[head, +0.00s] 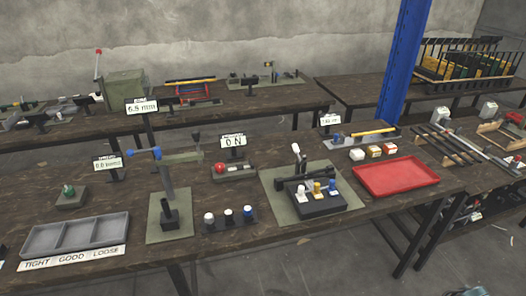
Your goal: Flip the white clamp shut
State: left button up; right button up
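On the bench, a grey-green plate (282,208) carries a black block (318,209). A white-topped piece (301,190), a yellow one (317,188) and a blue one (332,186) stand in a row on the block. Behind them a black bar (307,181) lies across the plate, and a lever with a white tip (296,149) stands upright. Which white piece is the clamp, and whether it is open, I cannot tell at this size. Neither of my grippers shows in the head view.
A red tray (396,194) lies right of the plate, with several small boxes (374,152) behind it. A grey three-compartment tray (76,221) sits at far left. A blue post (404,60) rises behind.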

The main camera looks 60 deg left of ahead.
aim_at(295, 146)
jog(key=u, duration=1.8)
jog(key=i+z, duration=0.4)
jog(key=i, duration=0.35)
